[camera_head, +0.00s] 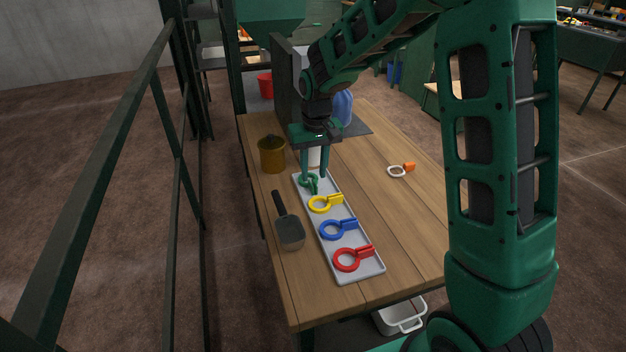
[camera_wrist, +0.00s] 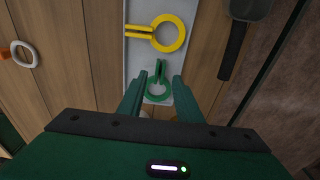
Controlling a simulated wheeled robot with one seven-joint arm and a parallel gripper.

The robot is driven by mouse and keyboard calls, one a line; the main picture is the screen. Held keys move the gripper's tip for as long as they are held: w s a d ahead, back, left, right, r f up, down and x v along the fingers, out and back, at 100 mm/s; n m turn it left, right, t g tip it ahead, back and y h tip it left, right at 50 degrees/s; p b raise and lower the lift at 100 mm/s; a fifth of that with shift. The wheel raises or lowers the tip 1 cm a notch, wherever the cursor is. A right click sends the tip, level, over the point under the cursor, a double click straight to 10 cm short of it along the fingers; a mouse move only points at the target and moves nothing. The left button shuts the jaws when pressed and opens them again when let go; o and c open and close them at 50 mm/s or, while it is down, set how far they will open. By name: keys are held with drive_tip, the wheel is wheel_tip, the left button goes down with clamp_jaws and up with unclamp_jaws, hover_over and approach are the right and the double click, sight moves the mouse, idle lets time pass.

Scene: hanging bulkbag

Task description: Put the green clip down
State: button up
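The green clip (camera_head: 309,183) is at the far end of the grey tray (camera_head: 372,269), beyond the yellow clip (camera_head: 325,204). My gripper (camera_head: 314,176) is over that end, pointing down. In the wrist view, the green clip (camera_wrist: 158,88) shows between the two fingers of my gripper (camera_wrist: 159,79), with a gap on each side. The fingers are apart and do not appear to grip it. The clip seems to rest on the tray, with its handle toward the yellow clip (camera_wrist: 169,33). Part of its ring is close to the gripper body.
A blue clip (camera_head: 338,229) and a red clip (camera_head: 352,259) lie nearer in the tray. A white ring with an orange tab (camera_head: 397,171) lies right, on otherwise bare wood.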

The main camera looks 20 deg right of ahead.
wheel_tip(320, 180, up, 8)
drive_tip(key=s+d+r+m, duration=0.2)
drive_tip(key=s+d+r, duration=0.1)
drive_tip(key=s+d, duration=0.75)
drive_tip(key=s+d+m, duration=0.1)
drive_tip(key=s+d, duration=0.1)
drive_tip(key=s, duration=0.7)
drive_tip(key=s+d+f+m, duration=0.1)
drive_tip(key=s+d+m, duration=0.1)
drive_tip(key=s, duration=0.7)
drive_tip(key=s+d+f+m+g, duration=0.1)
drive_tip(key=s+d, duration=0.3)
drive_tip(key=s, duration=0.4)
drive_tip(key=shift+s+f, duration=0.25)
drive_tip(key=shift+s, duration=0.15)
drive_tip(key=shift+w+f, duration=0.25)
drive_tip(key=shift+w, duration=0.4)
